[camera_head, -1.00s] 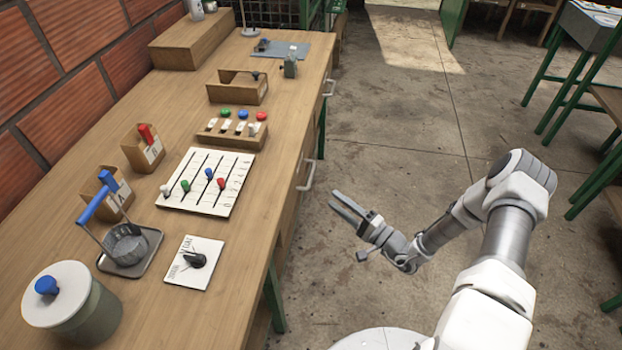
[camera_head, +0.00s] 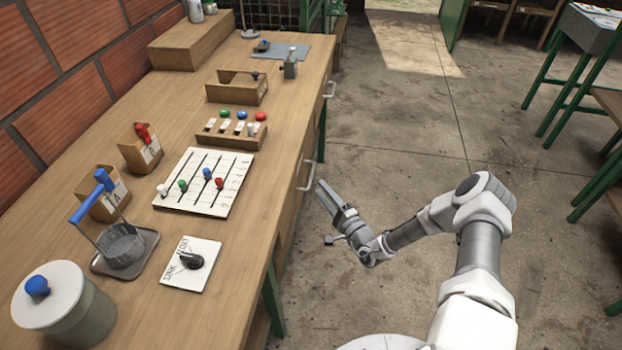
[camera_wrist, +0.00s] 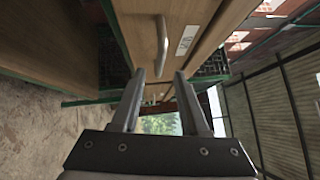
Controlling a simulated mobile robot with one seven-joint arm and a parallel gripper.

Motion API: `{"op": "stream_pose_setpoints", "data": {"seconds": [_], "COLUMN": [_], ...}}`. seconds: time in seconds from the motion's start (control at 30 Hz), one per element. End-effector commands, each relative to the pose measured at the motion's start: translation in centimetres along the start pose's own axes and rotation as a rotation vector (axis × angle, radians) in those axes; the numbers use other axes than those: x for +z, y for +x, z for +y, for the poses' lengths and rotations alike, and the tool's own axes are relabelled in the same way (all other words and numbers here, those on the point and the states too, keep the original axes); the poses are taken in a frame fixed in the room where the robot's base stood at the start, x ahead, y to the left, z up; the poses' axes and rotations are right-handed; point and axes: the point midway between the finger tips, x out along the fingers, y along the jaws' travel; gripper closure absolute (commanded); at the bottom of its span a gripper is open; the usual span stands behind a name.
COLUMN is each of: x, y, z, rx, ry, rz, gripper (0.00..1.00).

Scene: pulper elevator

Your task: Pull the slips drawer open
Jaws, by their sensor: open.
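Two metal bar handles show on the bench's front side in the head view, a near one (camera_head: 308,175) and a far one (camera_head: 329,89). In the wrist view a drawer front (camera_wrist: 133,22) carries a bar handle (camera_wrist: 161,45) and a white label (camera_wrist: 187,40) whose text I cannot read. The drawer looks closed. My gripper (camera_head: 321,188) is open and empty, just right of the near handle in the head view. In the wrist view the fingertips (camera_wrist: 160,72) stand either side of the handle's lower end; I cannot tell whether they touch it.
The wooden bench (camera_head: 140,90) holds a slider board (camera_head: 205,182), a dial plate (camera_head: 191,264), a lidded pot (camera_head: 62,305), a wire basket (camera_head: 121,247) and small wooden boxes. A green leg (camera_head: 273,298) stands below the bench.

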Motion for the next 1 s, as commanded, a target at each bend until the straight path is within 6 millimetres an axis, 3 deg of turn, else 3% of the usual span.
{"op": "stream_pose_setpoints", "data": {"seconds": [0.1, 0.3, 0.5, 0.77, 1.0], "x": [0.1, 0.1, 0.1, 0.1, 0.0], "y": [2.5, 5.5, 6.7, 6.8, 6.8], "z": [0.1, 0.1, 0.0, 0.0, 0.0], "rx": [-0.001, -0.001, 0.000, 0.000, 0.000], "ry": [0.000, 0.000, 0.001, 0.001, 0.001], "rz": [-0.003, -0.002, -0.001, -0.001, -0.001], "gripper": [0.56, 0.56, 0.56, 0.56, 0.99]}}
